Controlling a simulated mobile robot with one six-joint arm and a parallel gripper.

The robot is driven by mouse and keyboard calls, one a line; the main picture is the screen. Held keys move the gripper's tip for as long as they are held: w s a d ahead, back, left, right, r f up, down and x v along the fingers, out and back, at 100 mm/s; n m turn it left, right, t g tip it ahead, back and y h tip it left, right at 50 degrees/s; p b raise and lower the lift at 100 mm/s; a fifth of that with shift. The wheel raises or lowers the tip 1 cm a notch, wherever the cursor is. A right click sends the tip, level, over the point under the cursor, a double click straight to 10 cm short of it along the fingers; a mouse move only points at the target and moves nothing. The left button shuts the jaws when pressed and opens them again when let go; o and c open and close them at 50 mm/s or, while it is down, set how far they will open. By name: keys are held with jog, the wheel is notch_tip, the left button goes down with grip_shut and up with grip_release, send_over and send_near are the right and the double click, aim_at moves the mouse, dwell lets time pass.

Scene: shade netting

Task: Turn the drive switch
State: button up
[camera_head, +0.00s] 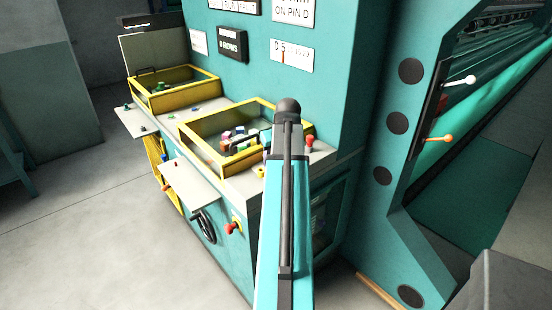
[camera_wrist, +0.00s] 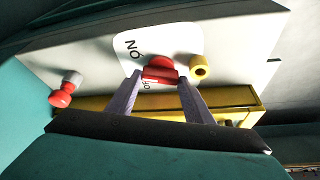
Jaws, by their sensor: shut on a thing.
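The drive switch (camera_wrist: 162,63) is a red knob with a bar-like handle on a white plate (camera_wrist: 180,38) in the wrist view. The plate is marked "ON" at upper left and "OFF" below, beside the handle. My gripper (camera_wrist: 160,78) is shut on the red handle, with one grey finger at each end of it. The fingers partly cover the plate. In the head view my arm hides the gripper and the switch.
A red-capped button (camera_wrist: 62,95) and a yellow collar (camera_wrist: 199,71) flank the switch. A yellow-rimmed tray (camera_head: 190,98) stands left on the teal machine's ledge; another lies behind my arm. Two levers (camera_head: 440,139) are at right. Floor at left is clear.

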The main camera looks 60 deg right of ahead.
jog(key=m, duration=0.2)
jog(key=m+g+h, duration=0.1)
jog(key=m, duration=0.2)
jog(key=shift+w+a+g, duration=0.1)
jog(key=shift+w+g, duration=0.05)
jog(key=shift+g, duration=0.15)
jog(key=shift+m, duration=0.4)
jog(key=o, duration=1)
jog(key=shift+h, duration=0.3)
jog(key=shift+o, duration=0.2)
jog(key=shift+r, duration=0.1)
jog(key=b+v, duration=0.2)
jog(key=v, duration=1.1)
jog(key=shift+r+b, duration=0.3)
jog(key=shift+a+r, duration=0.1)
